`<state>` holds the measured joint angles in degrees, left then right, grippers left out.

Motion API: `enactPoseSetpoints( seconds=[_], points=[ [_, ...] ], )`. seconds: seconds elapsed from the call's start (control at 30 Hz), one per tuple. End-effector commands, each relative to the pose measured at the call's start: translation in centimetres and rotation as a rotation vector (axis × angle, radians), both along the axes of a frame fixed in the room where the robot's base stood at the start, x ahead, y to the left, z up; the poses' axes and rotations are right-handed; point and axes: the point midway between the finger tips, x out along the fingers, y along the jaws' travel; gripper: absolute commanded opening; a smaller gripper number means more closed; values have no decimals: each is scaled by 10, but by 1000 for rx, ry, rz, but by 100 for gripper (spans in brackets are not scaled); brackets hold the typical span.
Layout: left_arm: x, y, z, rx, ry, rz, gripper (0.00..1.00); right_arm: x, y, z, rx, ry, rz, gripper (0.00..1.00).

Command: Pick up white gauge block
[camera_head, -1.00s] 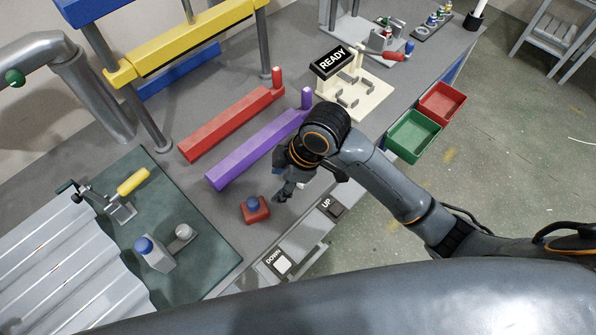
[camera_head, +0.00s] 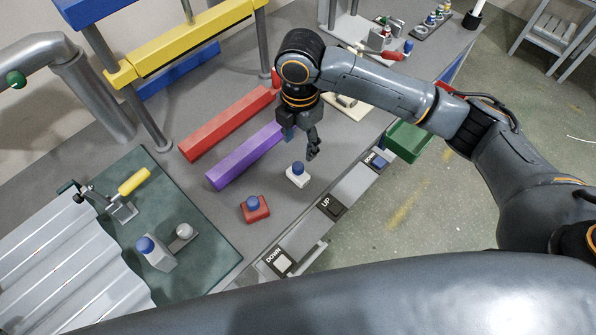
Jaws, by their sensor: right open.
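The white gauge block (camera_head: 297,181), a small white base with a blue knob on top, stands upright on the grey bench in the camera_head view. My right gripper (camera_head: 301,146) is open and empty. It points down just beyond the block, above it in the picture and apart from it. My left gripper is not in view.
A red block with a blue knob (camera_head: 255,213) stands left of the white one. Purple (camera_head: 240,160) and red (camera_head: 222,130) bars lie behind. Down (camera_head: 281,262) and up (camera_head: 331,207) buttons line the front edge. A corrugated sheet (camera_head: 62,270) lies left.

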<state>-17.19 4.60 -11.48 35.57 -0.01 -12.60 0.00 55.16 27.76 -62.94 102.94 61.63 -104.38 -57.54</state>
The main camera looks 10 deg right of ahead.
Motion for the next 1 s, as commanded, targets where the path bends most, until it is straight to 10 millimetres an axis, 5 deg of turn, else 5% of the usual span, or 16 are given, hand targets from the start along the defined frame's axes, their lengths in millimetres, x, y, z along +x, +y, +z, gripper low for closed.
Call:
enactPoseSetpoints(
  seconds=[0.7, 1.0],
  points=[
    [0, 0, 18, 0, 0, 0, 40, 0, 3, -89, 0, 0, -1, 54],
    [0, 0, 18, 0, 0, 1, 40, 1, 3, -94, 1, -3, 0, 54]
  ],
)
